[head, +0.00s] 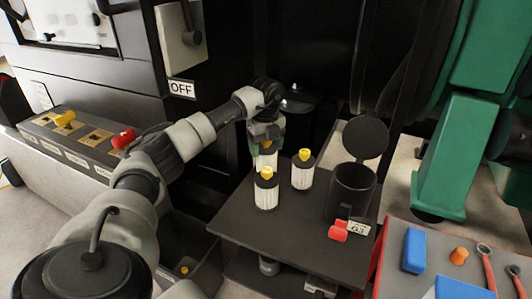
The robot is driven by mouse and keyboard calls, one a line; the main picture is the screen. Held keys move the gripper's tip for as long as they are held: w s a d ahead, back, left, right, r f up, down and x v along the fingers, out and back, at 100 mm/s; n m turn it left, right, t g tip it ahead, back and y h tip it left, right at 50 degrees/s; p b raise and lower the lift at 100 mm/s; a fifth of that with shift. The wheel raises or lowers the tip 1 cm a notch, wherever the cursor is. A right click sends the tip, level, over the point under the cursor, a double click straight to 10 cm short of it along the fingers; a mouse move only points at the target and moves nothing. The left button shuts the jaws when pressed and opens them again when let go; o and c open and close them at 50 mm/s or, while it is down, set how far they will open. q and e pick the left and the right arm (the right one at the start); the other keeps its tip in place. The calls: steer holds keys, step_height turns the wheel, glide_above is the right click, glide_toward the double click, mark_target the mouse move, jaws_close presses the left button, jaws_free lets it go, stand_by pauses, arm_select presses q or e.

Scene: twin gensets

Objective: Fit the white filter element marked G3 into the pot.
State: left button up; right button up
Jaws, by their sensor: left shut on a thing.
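Several white filter elements with dark bands and yellow tops stand grouped on a dark table (240,222). My left gripper (267,142) is over the rearmost filter element (266,159) and shut on its top. It is partly hidden by the gripper and by the front filter element (266,194). Another filter element (303,173) stands to the right. No marks on the elements can be read. The black pot (349,194) stands at the table's right side with its round lid (365,138) raised. A white tag (357,228) reading G3 is at its foot. My right gripper is out of view.
A red handle-like part (338,231) sits at the pot's front. A red-edged bench (410,284) at lower right holds blue blocks, an orange knob and wrenches. A switch panel marked OFF (181,89) is behind my left arm. The table's front is clear.

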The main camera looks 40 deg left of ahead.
arm_select(q)
step_height(320, 180, up, 8)
steer(key=shift+r, duration=0.1)
step_height(320, 180, up, 4)
steer(key=p, duration=0.4)
steer(key=shift+r, duration=0.2)
steer(key=shift+r+p, duration=0.6)
steer(key=shift+p, duration=0.2)
